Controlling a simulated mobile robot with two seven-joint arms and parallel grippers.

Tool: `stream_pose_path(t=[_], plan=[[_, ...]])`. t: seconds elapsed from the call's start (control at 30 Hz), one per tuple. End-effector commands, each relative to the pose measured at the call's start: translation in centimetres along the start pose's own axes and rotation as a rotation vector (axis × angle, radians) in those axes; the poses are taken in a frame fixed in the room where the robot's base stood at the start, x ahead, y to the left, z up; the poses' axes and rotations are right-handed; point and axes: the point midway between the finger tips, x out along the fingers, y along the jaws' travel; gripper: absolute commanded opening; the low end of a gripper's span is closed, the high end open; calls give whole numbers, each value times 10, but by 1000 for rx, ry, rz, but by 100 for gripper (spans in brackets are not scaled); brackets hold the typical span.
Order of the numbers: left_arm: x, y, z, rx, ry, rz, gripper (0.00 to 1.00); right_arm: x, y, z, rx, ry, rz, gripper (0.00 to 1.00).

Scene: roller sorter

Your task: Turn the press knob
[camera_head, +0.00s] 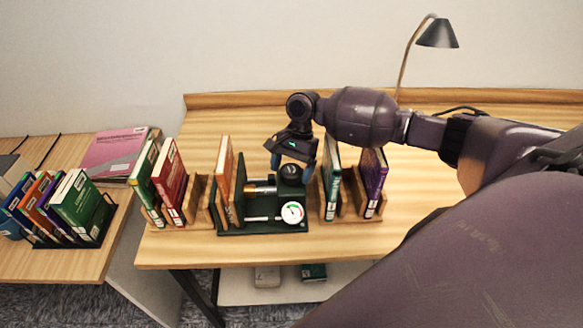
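The press (262,228) is a dark green device on the wooden table, with a round white gauge (292,212) at its front and a brass cylinder (262,189). Its black press knob (291,173) sits at the top right of the device. An orange book (225,170) stands upright at the press's left side. My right gripper (292,166) reaches down from above the knob. Its two blue-tipped fingers are spread, one at each side of the knob; I cannot tell whether they touch it. My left gripper is not in view.
Green and red books (171,182) stand in a wooden rack left of the press. Green and purple books (373,183) stand close on its right. A lamp (437,34) rises at the back. A side table holds a book rack (96,240) and a pink book (112,152).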

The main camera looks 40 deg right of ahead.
Motion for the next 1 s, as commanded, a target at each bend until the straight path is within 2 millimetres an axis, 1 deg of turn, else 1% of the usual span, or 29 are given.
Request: stream_pose_path(t=[0.03, 0.3, 0.47, 0.67, 0.87, 1.0], plan=[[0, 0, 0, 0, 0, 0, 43, 0, 0, 0, 0, 0, 0, 78], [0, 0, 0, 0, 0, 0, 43, 0, 0, 0, 0, 0, 0, 37], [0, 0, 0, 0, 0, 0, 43, 0, 0, 0, -7, 0, 3, 37], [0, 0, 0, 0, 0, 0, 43, -1, -1, 0, -59, 0, 24, 37], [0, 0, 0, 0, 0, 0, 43, 0, -2, 1, -180, 0, 75, 37], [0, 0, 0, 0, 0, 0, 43, -1, -2, 1, -295, 0, 121, 37]])
